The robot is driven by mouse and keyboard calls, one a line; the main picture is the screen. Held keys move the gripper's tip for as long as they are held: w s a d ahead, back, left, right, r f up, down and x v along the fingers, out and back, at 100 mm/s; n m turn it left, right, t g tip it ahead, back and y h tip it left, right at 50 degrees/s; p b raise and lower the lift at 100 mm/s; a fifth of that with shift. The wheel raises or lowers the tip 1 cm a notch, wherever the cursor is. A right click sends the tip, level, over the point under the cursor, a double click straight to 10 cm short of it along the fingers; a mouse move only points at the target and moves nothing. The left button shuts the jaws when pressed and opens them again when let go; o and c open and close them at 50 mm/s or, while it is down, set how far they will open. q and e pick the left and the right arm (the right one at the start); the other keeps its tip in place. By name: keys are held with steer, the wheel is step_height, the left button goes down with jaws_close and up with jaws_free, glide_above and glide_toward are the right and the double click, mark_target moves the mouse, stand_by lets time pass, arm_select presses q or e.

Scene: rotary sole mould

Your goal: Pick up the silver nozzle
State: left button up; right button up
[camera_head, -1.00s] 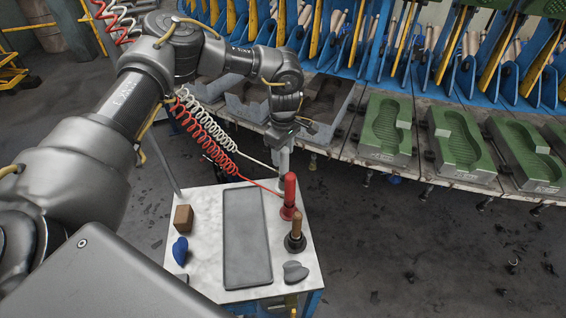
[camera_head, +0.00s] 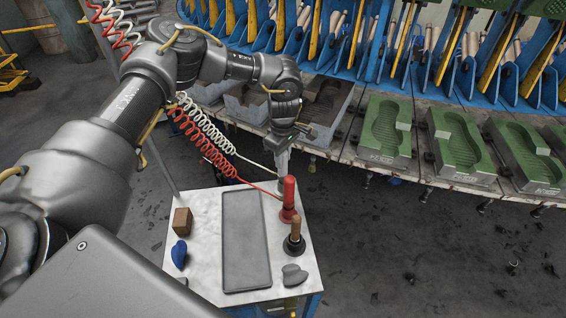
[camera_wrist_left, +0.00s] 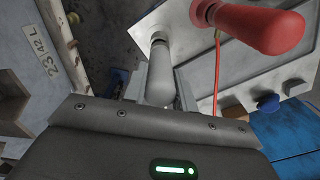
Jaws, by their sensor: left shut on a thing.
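The silver nozzle (camera_wrist_left: 160,72) is a pale grey cylinder with a narrower, ringed far end, seen in the left wrist view. My left gripper (camera_wrist_left: 161,88) is shut on it, a finger on each side. In the head view my left gripper (camera_head: 283,148) points down at the far right corner of the white table, and the nozzle (camera_head: 283,163) shows just below it. Whether the nozzle still touches its grey stand cannot be told. My right gripper is not in view.
The red-handled tool (camera_head: 289,198) stands close beside the nozzle, with a wooden-handled tool (camera_head: 295,238) nearer. A grey tray (camera_head: 245,270), brown block (camera_head: 182,221) and blue piece (camera_head: 179,254) share the table. Coiled hoses (camera_head: 205,140) hang behind. Green moulds (camera_head: 387,130) line the carousel.

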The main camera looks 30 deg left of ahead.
arm_select(q)
steer(key=shift+w+r, duration=0.15)
steer(key=shift+r, duration=0.3)
step_height(320, 180, up, 9)
steer(key=b, duration=0.2)
steer(key=shift+b, duration=0.4)
steer(key=shift+r+p, duration=1.1)
steer(key=shift+p, duration=0.05)
step_height(320, 180, up, 5)
steer(key=p, duration=0.5)
steer(key=shift+r+p, duration=0.2)
steer(key=shift+p, duration=0.15)
